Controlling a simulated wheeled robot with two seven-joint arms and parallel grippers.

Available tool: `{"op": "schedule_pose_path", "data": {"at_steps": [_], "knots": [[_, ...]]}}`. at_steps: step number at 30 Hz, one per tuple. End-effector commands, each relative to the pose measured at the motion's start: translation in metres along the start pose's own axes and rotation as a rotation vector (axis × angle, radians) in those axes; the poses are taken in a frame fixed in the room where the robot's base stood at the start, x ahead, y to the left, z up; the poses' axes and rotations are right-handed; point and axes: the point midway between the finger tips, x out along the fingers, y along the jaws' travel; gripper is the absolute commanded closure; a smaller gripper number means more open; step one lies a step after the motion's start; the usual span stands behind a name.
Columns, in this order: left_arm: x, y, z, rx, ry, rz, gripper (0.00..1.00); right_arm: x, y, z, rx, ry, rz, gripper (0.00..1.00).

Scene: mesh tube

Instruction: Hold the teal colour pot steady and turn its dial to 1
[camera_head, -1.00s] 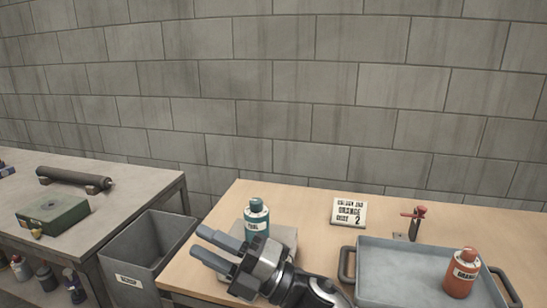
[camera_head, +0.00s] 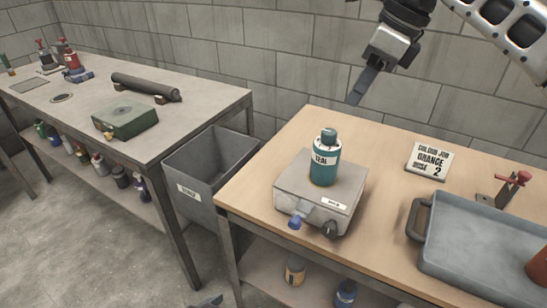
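The teal pot (camera_head: 325,160), with a dark teal cap and a "TEAL" label, stands upright on a grey box (camera_head: 350,192) on the wooden table. The box has a blue knob (camera_head: 294,222) and a dark knob (camera_head: 330,229) at its front; the dial's setting is too small to read. My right gripper (camera_head: 362,88) is above and right of the pot, apart from it, pointing down. I see its finger side-on, so its opening is unclear, and no object shows in it. A small grey-blue tip (camera_head: 206,301) at the bottom edge looks like part of my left gripper; the rest is out of view.
A sign (camera_head: 429,158) reads "COLOUR JOB ORANGE DOSE 2". Right of the box are a grey tray (camera_head: 470,235), a partly cut-off orange pot (camera_head: 540,268) and a red-handled device (camera_head: 508,186). A grey bin (camera_head: 222,160) stands left of the table. A second bench (camera_head: 205,95) holds a green box (camera_head: 125,120).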

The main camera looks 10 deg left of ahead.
Motion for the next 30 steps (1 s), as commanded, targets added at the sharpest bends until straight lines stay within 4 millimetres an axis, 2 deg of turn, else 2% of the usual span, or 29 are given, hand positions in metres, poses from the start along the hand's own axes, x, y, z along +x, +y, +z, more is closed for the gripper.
{"op": "schedule_pose_path", "data": {"at_steps": [5,8,13,18,21,24,30], "knots": [[0.021,0.006,-0.033,-0.477,0.006,0.139,0.23,0.0,0.0,0.001,0.0,-0.003,0.001,0.64],[0.032,0.01,-0.06,-0.837,-0.031,0.247,0.23,0.0,0.001,0.001,0.0,-0.003,0.002,0.64],[0.041,0.016,-0.114,-1.437,-0.177,0.426,0.23,0.001,0.001,0.001,0.0,-0.004,0.002,0.64],[0.038,0.018,-0.173,-1.968,-0.414,0.571,0.23,0.001,0.001,0.001,0.0,-0.005,0.002,0.64],[0.032,0.018,-0.203,-2.205,-0.565,0.625,0.23,0.001,0.001,0.001,0.0,-0.005,0.002,0.64],[0.026,0.017,-0.225,-2.371,-0.695,0.657,0.23,0.001,0.001,0.001,0.0,-0.005,0.002,0.64],[0.022,0.018,-0.246,-2.518,-0.829,0.679,0.23,0.001,0.001,0.001,0.0,-0.005,0.002,0.64]]}}
